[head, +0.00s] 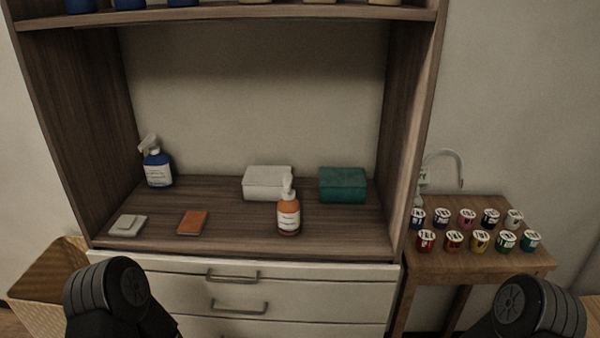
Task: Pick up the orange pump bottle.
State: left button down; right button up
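The orange pump bottle (289,216) stands upright on the wooden shelf, right of the middle and near the front edge. It has a white pump top and a pale label. My two arms show only as dark rounded links at the bottom left and bottom right corners. Neither gripper can be seen in the head view, and nothing touches the bottle.
Behind the bottle are a white box (267,184) and a green box (343,185). Drawers (240,290) sit below; a side table (480,257) holds several small jars.

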aim_at(288, 208)
jog(key=l+u, duration=0.2)
jog(key=l, duration=1.6)
